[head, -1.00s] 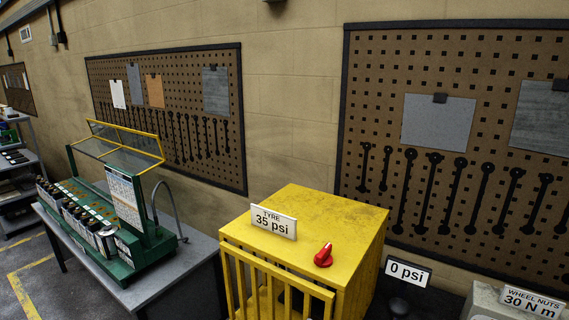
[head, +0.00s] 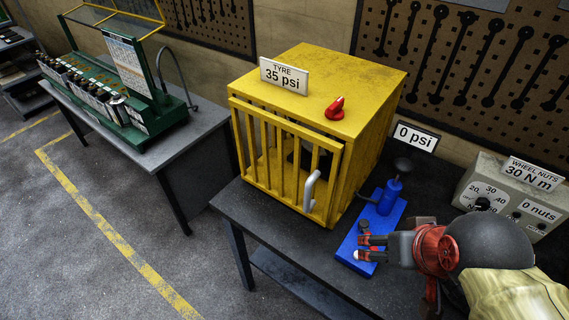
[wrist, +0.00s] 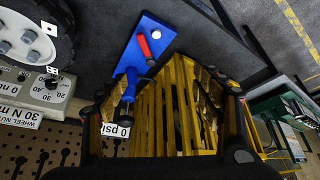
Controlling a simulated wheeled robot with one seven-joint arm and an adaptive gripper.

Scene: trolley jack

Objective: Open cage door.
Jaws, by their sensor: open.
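The yellow cage (head: 375,85) stands on the dark bench. Its barred door (head: 262,165) is on the front and looks shut or nearly shut. A grey curved handle (head: 310,188) is on the door's right side. Something dark inside is partly hidden by the bars. My gripper (head: 369,248) is open and empty, to the right of the handle and apart from it, over the blue base. In the wrist view the yellow bars (wrist: 180,110) show between my spread fingers (wrist: 166,88); the handle is not clear there.
A blue pump (head: 390,195) on a blue base (head: 350,245) stands right of the cage, close to my gripper. A grey box with dials (head: 480,190) is farther right. A red knob (head: 335,108) and a tyre sign (head: 284,75) are on the cage top. Floor (head: 110,240) in front is clear.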

